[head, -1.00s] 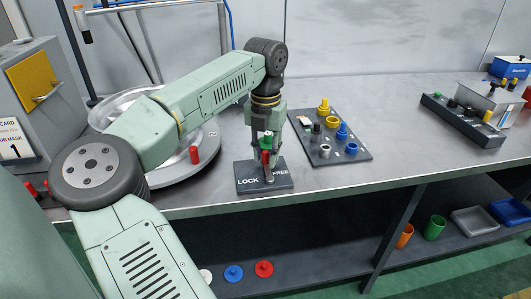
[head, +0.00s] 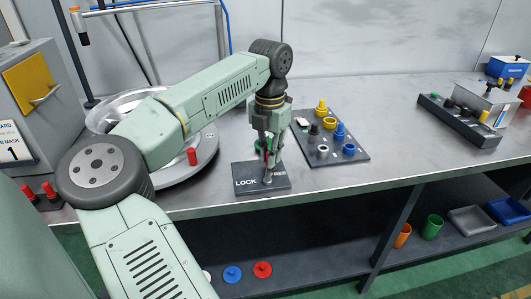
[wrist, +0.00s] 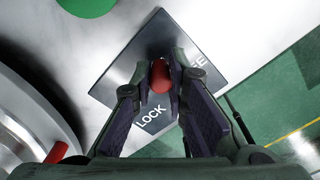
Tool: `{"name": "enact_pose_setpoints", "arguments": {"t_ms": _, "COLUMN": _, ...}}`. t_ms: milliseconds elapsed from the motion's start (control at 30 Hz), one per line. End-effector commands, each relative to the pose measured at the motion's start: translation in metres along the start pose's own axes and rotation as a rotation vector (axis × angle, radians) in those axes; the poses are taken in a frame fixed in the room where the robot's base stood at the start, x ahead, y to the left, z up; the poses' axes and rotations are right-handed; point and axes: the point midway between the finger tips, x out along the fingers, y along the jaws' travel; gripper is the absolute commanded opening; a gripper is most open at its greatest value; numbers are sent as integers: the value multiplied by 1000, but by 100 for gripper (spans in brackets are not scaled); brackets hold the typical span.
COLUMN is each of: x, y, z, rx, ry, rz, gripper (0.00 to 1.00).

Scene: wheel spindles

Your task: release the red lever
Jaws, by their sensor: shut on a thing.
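The red lever (wrist: 160,76) shows in the wrist view between my fingertips, its rounded red end towards the camera. It stands on a dark plate (wrist: 118,82) marked LOCK and FREE. In the head view the plate (head: 246,181) lies near the table's front edge, with LOCK on the left and FREE on the right. My gripper (head: 268,172) reaches down over the plate's right half and covers part of the word FREE. It also shows in the wrist view (wrist: 160,68), shut on the lever. The lever is mostly hidden by the fingers in the head view.
A round metal turntable (head: 205,148) with a red peg (head: 193,157) stands to the left. A dark board (head: 355,157) with several coloured knobs lies to the right. A green round thing (wrist: 87,6) is beyond the plate. The table between board and rack (head: 460,125) is clear.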

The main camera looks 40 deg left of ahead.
Motion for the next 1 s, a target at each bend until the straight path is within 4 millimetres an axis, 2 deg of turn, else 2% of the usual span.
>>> {"name": "enact_pose_setpoints", "arguments": {"t_ms": 233, "x": 0, "y": -2, "z": 1, "rx": 7, "ry": -1, "rz": -2, "gripper": 0}}
{"name": "enact_pose_setpoints", "arguments": {"t_ms": 267, "x": 0, "y": -2, "z": 1, "rx": 7, "ry": -1, "rz": -2, "gripper": 15}}
{"name": "enact_pose_setpoints", "arguments": {"t_ms": 567, "x": 0, "y": -1, "z": 1, "rx": 5, "ry": -1, "rz": -2, "gripper": 35}}
{"name": "enact_pose_setpoints", "arguments": {"t_ms": 867, "x": -1, "y": -1, "z": 1, "rx": 4, "ry": -1, "rz": -1, "gripper": 36}}
{"name": "enact_pose_setpoints", "arguments": {"t_ms": 1000, "x": -14, "y": -1, "z": 1, "rx": 3, "ry": -3, "rz": 0, "gripper": 36}}
